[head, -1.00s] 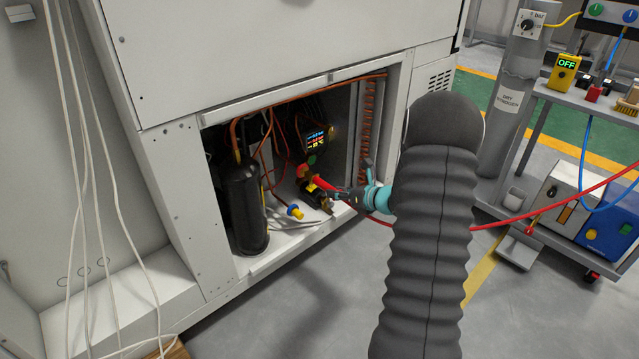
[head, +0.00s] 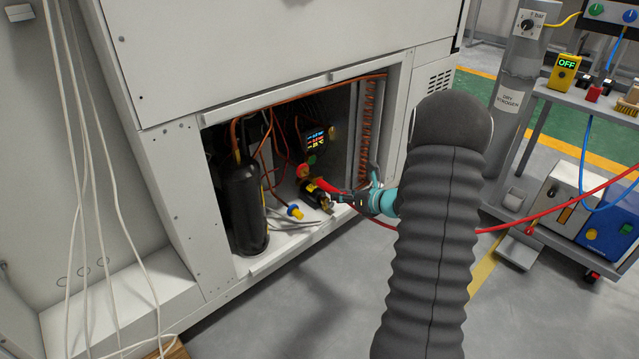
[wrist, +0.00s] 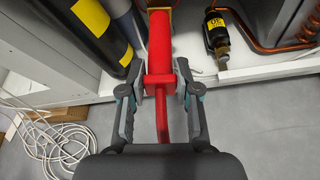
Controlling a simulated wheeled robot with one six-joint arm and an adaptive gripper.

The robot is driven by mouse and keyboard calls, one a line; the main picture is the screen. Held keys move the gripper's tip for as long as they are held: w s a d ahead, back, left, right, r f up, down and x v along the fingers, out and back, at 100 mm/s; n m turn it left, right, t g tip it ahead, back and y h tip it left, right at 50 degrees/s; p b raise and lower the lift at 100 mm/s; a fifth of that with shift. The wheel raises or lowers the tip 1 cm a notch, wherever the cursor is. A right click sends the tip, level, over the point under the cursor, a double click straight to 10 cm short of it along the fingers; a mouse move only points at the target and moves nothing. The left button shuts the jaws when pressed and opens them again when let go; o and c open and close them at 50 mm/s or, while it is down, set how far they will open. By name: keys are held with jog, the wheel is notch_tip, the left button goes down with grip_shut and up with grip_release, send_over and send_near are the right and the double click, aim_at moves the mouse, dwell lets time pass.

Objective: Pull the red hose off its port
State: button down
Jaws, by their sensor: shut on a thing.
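The red hose (wrist: 160,45) has a thick straight end with a square collar, and a thinner tail runs back beneath my gripper. My gripper (wrist: 160,82) is shut on the hose at the collar, one finger on each side. A brass-coloured part shows at the hose's far end at the top edge of the wrist view. I cannot tell whether the hose still sits on its port.
A black cylinder (head: 240,205) stands at the bay's left. A black labelled part (wrist: 216,32) lies right of the hose. A trolley (head: 560,100) stands right.

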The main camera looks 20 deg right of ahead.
jog(key=shift+s+d, duration=0.15)
jog(key=shift+s, duration=0.2)
jog(key=shift+s+d, duration=0.25)
jog(key=shift+s, duration=0.5)
jog(key=shift+s+d, duration=0.25)
jog(key=shift+s, duration=0.45)
